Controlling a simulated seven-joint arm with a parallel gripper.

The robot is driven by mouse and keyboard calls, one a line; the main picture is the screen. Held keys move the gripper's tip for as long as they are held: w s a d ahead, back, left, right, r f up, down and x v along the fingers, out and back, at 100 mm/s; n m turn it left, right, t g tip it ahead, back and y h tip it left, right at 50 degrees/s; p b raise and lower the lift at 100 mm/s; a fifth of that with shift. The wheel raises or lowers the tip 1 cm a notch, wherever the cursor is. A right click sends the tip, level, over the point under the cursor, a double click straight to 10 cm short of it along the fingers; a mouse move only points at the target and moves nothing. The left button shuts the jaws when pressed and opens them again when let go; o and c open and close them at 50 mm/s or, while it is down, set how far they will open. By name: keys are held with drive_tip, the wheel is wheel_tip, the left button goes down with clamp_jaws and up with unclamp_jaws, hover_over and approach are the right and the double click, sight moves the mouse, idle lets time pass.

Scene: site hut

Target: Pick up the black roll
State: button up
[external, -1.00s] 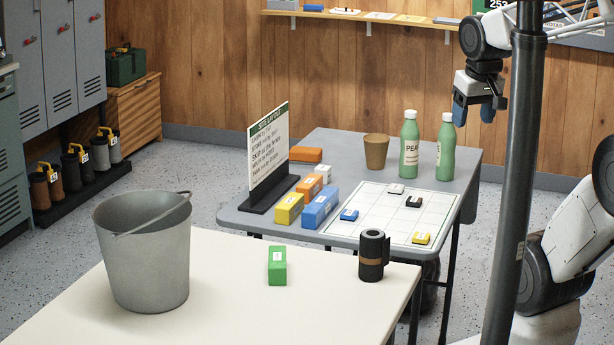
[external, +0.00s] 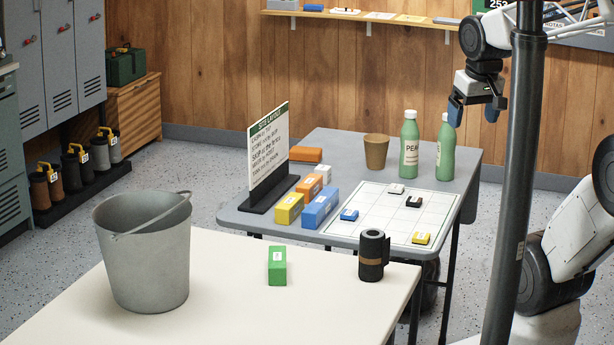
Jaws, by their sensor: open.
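The black roll (external: 371,262) stands upright near the right edge of the cream table, with a brown band around its lower part. My gripper (external: 473,112) is up at the right, above and behind the grey table by the wood wall. Its blue fingers point down, apart and empty, well away from the roll. A dark pole hides part of my arm.
A grey bucket (external: 145,260) and a green box (external: 277,266) share the cream table (external: 235,315). On the grey table (external: 340,150) are two green bottles (external: 409,150), a brown cup (external: 376,151), a sign (external: 268,150), coloured boxes and a white grid sheet (external: 385,220) with small blocks.

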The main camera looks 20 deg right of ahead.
drive_tip(key=n+t+y, duration=0.3)
drive_tip(key=n+t, duration=0.1)
drive_tip(key=t, duration=0.4)
hover_over(383, 249)
drive_tip(key=d, duration=0.7)
wheel_tip(383, 249, down, 24)
drive_tip(key=s+a+f+y, duration=0.1)
drive_tip(key=f, duration=0.1)
drive_tip(key=s+a+f+n+y, duration=0.1)
drive_tip(key=a+f, duration=0.1)
drive_tip(key=s+a+f+n+t+y, duration=0.1)
drive_tip(key=s+a, duration=0.1)
drive_tip(key=shift+f+y, duration=0.4)
drive_tip(key=shift+w, duration=0.1)
drive_tip(key=shift+x, duration=1.2)
drive_tip(key=shift+w, duration=0.1)
drive_tip(key=shift+x, duration=2.5)
